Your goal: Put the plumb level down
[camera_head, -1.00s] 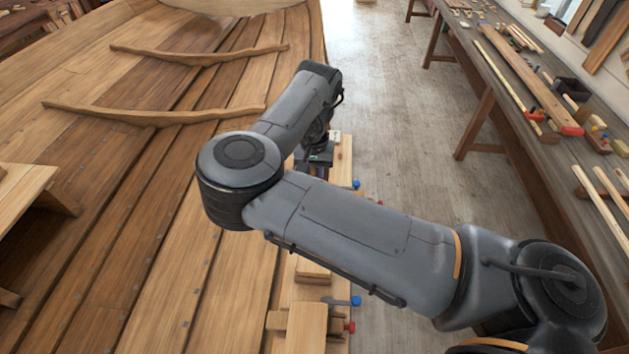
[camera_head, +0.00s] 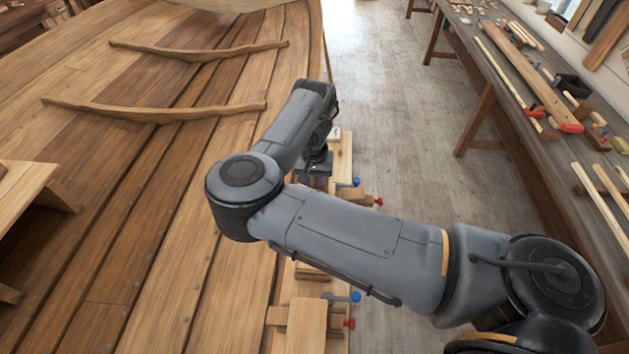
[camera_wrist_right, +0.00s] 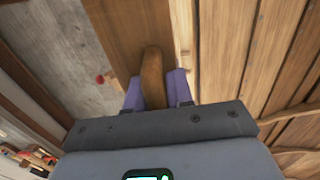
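In the right wrist view, a brown rounded wooden piece (camera_wrist_right: 152,78), which looks like part of the plumb level, stands between the two purple fingers of my right gripper (camera_wrist_right: 156,90). The fingers lie against both its sides. The rest of this piece is hidden, and I cannot tell whether it touches the surface below. In the head view, my right gripper (camera_head: 318,181) is small and partly hidden by my own arm, over the boards at the hull's right edge. The piece cannot be made out there. My left gripper is not in view.
The planked hull (camera_head: 150,200) fills the left, with two curved ribs across it. A pale board (camera_head: 346,160) and clamps with blue (camera_head: 355,297) and red ends line its right edge. A workbench (camera_head: 500,75) with tools stands at right, beyond open floor (camera_head: 390,120).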

